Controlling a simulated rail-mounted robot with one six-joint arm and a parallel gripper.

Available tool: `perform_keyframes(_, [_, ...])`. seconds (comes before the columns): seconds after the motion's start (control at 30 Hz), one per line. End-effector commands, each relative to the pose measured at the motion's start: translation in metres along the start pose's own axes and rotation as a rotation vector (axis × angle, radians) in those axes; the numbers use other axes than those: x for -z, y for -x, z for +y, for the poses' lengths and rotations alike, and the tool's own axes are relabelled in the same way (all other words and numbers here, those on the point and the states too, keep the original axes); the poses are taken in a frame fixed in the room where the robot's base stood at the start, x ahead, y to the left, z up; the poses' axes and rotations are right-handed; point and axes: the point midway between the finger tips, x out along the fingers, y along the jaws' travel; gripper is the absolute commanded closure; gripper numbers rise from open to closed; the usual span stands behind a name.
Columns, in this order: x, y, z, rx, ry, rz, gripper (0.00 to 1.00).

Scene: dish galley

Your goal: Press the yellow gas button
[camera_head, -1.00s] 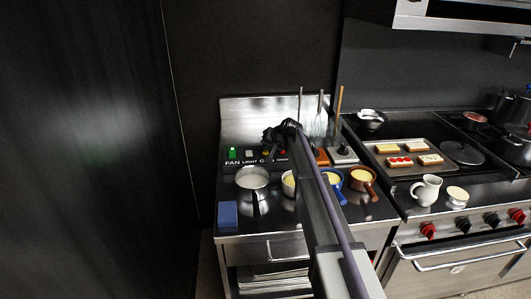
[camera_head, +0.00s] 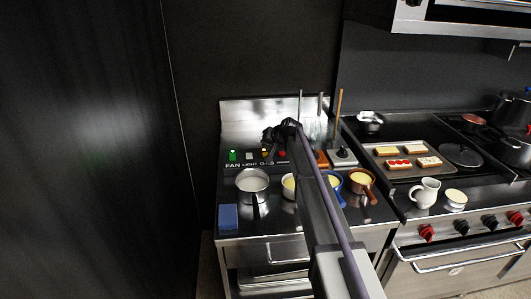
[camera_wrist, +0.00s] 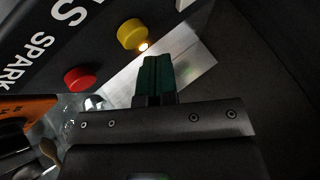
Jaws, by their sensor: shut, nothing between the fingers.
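The yellow gas button (camera_wrist: 132,33) is a round cap on the dark control panel, at the upper middle of the wrist view. A small lamp (camera_wrist: 143,47) glows at its lower right edge. In the head view the yellow button (camera_head: 265,153) shows just below my gripper (camera_head: 267,138). In the wrist view my gripper (camera_wrist: 156,65) has its green fingers shut and empty. The fingertips appear close beside the button, apart from it; the exact depth gap is hard to tell.
A red button (camera_wrist: 80,79) labelled SPARK sits nearby on the panel. A green fan switch (camera_head: 233,155) and a pale light switch (camera_head: 249,154) are to the left. A pot (camera_head: 252,181), several small pans and a blue block (camera_head: 228,216) stand in front.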

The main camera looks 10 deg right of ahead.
Motion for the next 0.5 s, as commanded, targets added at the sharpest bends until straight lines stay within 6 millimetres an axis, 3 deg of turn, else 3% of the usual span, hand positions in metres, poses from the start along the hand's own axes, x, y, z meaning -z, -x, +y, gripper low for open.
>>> perform_keyframes(0.23, [0.001,0.002,-0.001,0.000,0.000,0.000,1.00])
perform_keyframes(0.5, [0.016,0.021,-0.016,0.000,0.000,0.000,1.00])
